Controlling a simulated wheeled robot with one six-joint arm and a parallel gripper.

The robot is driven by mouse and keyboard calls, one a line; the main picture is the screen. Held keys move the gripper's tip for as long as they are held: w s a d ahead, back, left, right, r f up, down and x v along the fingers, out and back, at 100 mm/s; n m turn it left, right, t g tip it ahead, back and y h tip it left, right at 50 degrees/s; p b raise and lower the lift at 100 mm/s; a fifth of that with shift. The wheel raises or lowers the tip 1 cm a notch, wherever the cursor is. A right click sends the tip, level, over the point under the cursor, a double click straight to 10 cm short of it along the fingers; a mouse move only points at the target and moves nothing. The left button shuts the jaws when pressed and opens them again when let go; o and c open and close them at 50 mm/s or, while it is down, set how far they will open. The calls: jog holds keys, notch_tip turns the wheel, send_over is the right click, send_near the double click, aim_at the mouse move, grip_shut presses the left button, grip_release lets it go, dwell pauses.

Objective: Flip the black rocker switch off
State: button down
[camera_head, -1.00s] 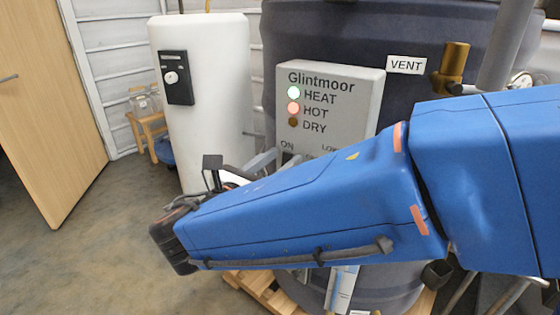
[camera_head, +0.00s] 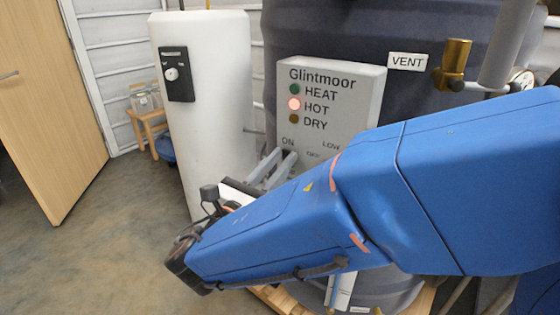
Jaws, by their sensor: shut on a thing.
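The grey Glintmoor control panel (camera_head: 345,92) is on the dark tank, with lamps for HEAT, HOT and DRY. The HEAT lamp (camera_head: 294,89) is dark green and unlit. The HOT lamp (camera_head: 294,104) glows red, and the DRY lamp (camera_head: 294,118) is dull brown. My gripper (camera_head: 281,157) has its grey fingers pointed at the panel's lower left, just below the ON label. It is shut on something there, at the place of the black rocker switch. The switch itself is hidden by the fingers and my arm, so its tilt cannot be seen.
A white cylinder (camera_head: 215,95) with a black dial plate stands left of the panel. A brass fitting (camera_head: 454,62) and VENT label (camera_head: 407,62) are at the right. A wooden stool (camera_head: 150,130) and a door (camera_head: 45,100) are farther left. The left floor is clear.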

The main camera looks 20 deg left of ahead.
jog(key=c, duration=1.6)
grip_release()
jog(key=shift+o, duration=0.2)
jog(key=v, duration=1.7)
jog(key=shift+s, duration=0.15)
jog(key=shift+a+f, duration=0.1)
jog(key=shift+a, duration=0.05)
